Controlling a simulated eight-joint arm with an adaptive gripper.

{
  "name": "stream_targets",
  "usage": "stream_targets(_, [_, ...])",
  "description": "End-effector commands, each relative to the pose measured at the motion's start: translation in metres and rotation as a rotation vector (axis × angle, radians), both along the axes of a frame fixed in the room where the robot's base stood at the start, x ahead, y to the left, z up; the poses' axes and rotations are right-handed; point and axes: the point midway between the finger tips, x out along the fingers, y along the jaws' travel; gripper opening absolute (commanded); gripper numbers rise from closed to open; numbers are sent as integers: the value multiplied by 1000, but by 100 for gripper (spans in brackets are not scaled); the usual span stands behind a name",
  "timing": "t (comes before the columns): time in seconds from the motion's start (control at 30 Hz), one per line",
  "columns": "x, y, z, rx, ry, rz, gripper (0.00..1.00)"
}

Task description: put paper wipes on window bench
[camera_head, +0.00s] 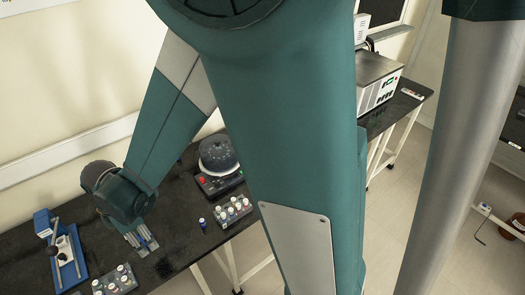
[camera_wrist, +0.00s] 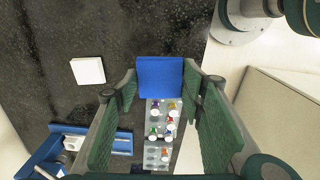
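My gripper (camera_head: 140,240) is over the dark bench at the lower left in the head view. In the wrist view its green-padded fingers (camera_wrist: 161,85) are spread wide apart. A plain blue box-like item (camera_wrist: 160,77) shows between the fingertips there. I cannot tell whether the pads touch it, and no label is readable. I cannot clearly pick this item out in the head view, where my gripper may hide it. A flat white square item (camera_wrist: 88,71) lies on the bench to its left in the wrist view. Which of them is the paper wipes is not clear.
A rack of capped vials (camera_head: 115,281) stands near my gripper, with a blue stand (camera_head: 62,252) to the left. Another vial rack (camera_head: 233,211) and a domed device (camera_head: 218,160) are to the right. A boxy instrument (camera_head: 376,82) stands on the far bench (camera_head: 405,103).

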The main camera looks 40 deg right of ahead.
Motion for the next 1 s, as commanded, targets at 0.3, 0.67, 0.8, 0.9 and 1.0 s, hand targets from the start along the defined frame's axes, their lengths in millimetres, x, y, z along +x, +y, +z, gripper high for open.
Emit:
stream_targets(0.3, [0, 0, 11, 0, 0, 0, 35])
stream_targets(0.67, [0, 0, 62, 0, 0, 0, 35])
stream_targets(0.8, [0, 0, 83, 0, 0, 0, 35])
stream_targets(0.9, [0, 0, 96, 0, 0, 0, 35])
stream_targets(1.0, [0, 0, 108, 0, 0, 0, 35])
